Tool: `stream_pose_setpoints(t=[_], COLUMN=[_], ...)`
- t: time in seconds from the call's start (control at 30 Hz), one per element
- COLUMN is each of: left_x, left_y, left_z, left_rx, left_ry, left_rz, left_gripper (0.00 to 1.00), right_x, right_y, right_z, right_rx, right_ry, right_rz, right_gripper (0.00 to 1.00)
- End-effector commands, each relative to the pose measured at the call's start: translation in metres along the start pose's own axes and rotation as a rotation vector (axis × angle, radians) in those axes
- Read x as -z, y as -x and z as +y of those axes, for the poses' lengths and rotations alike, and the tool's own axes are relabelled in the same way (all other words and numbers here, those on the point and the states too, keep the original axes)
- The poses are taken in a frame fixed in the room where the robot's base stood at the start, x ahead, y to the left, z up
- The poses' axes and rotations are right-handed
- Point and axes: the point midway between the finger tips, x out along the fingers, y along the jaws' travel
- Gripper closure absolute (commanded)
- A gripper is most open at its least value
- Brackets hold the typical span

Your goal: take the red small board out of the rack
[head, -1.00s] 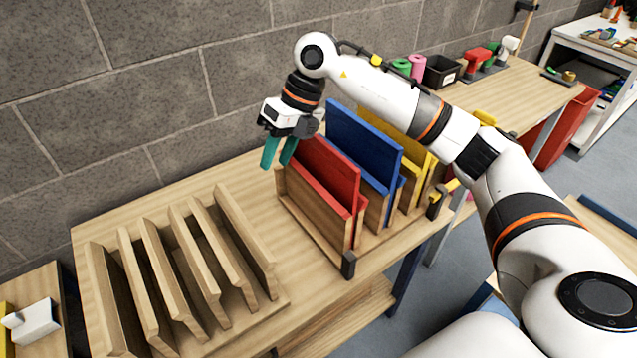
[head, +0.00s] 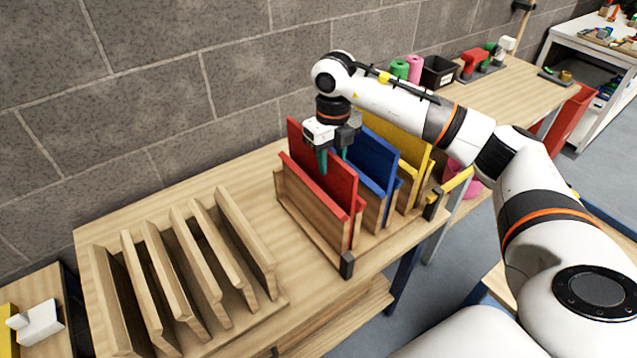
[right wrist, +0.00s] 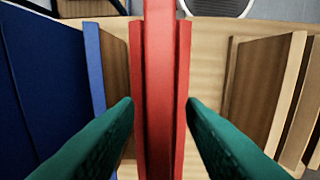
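The red small board (head: 319,178) stands upright in the red-edged slot at the left end of the coloured rack (head: 306,221). My right gripper (head: 333,162) is above the rack, pointing down at the top edge of this board. In the right wrist view the board (right wrist: 159,85) runs between the two green fingers (right wrist: 160,125), one on each side. The far finger is partly hidden behind the board in the head view. My left gripper is not in view.
A blue board (head: 375,160) and a yellow board (head: 393,141) stand in the same rack, right of the red one. An empty wooden rack (head: 205,270) stands to the left. A dark bin (head: 439,72) and rolls stand farther back. A grey wall is behind the table.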

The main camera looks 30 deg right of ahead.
Motion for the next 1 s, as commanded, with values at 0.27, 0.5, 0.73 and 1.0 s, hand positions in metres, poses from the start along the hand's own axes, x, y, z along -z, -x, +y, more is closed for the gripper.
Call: stream_pose_setpoints(t=[0.27,0.5,0.73,1.0], left_x=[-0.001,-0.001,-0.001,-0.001], left_y=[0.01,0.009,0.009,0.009], left_z=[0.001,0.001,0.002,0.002], left_rx=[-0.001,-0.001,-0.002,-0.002], left_ry=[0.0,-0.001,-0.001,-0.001], left_rz=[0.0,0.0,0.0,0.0], left_gripper=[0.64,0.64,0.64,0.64], right_x=[-0.001,-0.001,-0.001,-0.001], right_y=[-0.029,-0.03,-0.029,-0.029], right_z=[0.0,-0.001,-0.001,-0.001], right_rx=[0.001,0.001,0.001,0.001], right_ry=[0.001,0.001,0.001,0.001], right_rz=[-0.001,0.0,0.0,0.0], right_gripper=[0.64,0.69,1.0,1.0])
